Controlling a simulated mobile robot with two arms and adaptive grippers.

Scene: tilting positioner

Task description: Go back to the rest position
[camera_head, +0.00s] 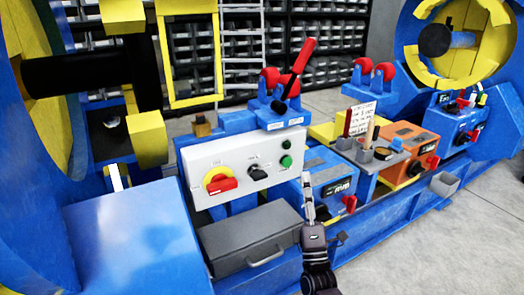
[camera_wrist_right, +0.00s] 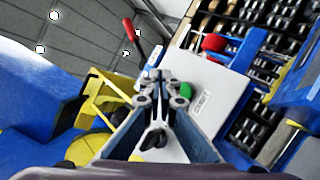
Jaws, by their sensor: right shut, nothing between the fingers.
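My right gripper (camera_head: 307,181) is shut and empty in the head view. It points upward in front of the blue machine base, just right of the white control panel (camera_head: 236,153). In the right wrist view my right gripper's fingertips (camera_wrist_right: 161,88) meet, with the panel behind them. The panel has a red and yellow rotary switch (camera_head: 220,180), a black knob (camera_head: 258,172) and green buttons (camera_head: 286,161). My left gripper is out of view.
A grey toolbox (camera_head: 250,238) lies below the panel, left of my right arm. A red-handled lever (camera_head: 297,70) rises above the panel. An orange unit (camera_head: 407,150) and a small tool tray (camera_head: 373,158) stand to the right. Grey floor (camera_head: 440,245) is clear at lower right.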

